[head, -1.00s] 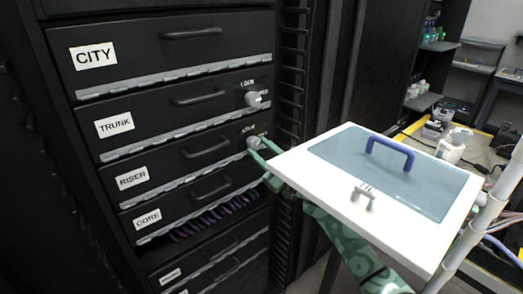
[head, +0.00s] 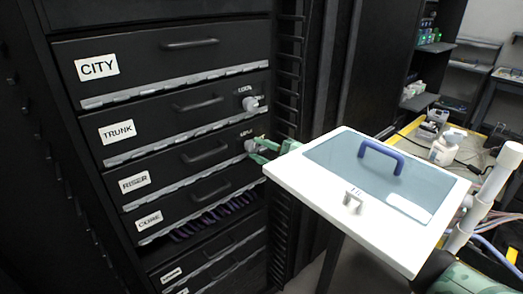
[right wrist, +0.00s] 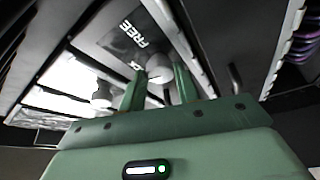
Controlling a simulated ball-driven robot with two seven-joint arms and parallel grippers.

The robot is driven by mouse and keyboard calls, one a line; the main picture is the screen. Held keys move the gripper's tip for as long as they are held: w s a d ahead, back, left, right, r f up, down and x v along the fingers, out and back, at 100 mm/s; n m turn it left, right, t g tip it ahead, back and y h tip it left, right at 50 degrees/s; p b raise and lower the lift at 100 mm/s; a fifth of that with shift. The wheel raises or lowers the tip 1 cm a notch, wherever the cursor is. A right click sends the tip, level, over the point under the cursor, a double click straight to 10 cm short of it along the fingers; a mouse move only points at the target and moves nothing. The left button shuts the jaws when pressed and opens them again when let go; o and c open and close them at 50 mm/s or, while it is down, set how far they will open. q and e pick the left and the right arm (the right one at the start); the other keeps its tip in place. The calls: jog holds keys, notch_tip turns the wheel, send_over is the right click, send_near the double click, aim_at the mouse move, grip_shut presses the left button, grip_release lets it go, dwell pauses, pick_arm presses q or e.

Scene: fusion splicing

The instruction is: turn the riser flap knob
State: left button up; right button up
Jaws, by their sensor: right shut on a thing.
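The riser flap (head: 165,175) is a black panel labelled RISER, with a bar handle and a grey hinge strip. Its light grey knob (head: 249,147) is at the right end; it also shows in the right wrist view (right wrist: 159,69). My right gripper (head: 261,151) reaches in from the right, its two green fingers shut on the knob. In the right wrist view the fingers (right wrist: 158,85) stand on either side of the knob, beside the word FREE on the panel. The knob's exact angle is hard to tell. The flap looks closed. My left gripper is out of view.
The trunk flap above has a similar knob (head: 250,104). Purple cables (head: 215,213) show below the core flap (head: 150,221). A white-framed board with a blue handle (head: 381,157) hides part of my right arm. A bottle (head: 447,147) stands on the bench behind.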

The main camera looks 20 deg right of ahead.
jog(key=shift+n, duration=0.3)
jog(key=o, duration=1)
pick_arm(q)
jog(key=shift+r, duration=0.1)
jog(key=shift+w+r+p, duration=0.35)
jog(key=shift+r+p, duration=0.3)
jog(key=shift+p, duration=0.15)
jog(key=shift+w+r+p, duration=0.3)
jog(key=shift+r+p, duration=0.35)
jog(key=shift+p, duration=0.1)
pick_arm(e)
jog(key=shift+v, duration=8.15)
